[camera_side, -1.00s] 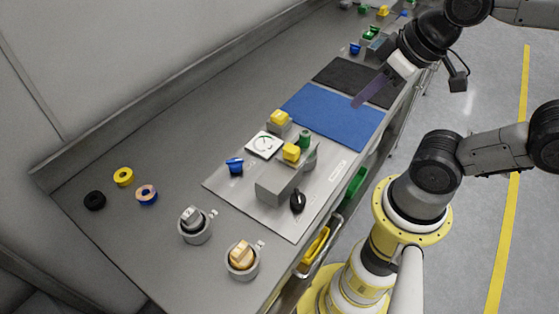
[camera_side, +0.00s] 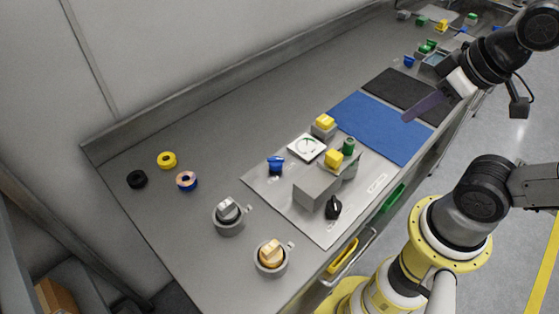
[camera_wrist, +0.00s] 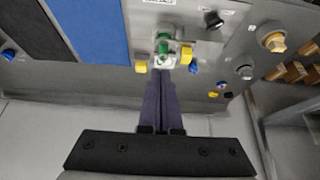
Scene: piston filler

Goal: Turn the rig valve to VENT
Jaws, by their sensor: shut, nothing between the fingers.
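The rig is a grey plate (camera_side: 265,185) on the bench, with a grey block (camera_side: 315,187) on it. A black knob (camera_side: 333,207) sits at the block's front end; it also shows in the wrist view (camera_wrist: 213,20). A blue handle (camera_side: 276,165), a yellow part (camera_side: 334,158) and a green knob (camera_side: 348,146) are also on the rig. I cannot tell from any readable label which is the valve, or where VENT is. In the wrist view the fingers (camera_wrist: 159,75) are together and empty.
The blue mat (camera_side: 380,125) and black mat (camera_side: 405,95) are bare. Two round holders with silver (camera_side: 228,212) and tan knobs (camera_side: 270,254) and several rings (camera_side: 167,160) lie left.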

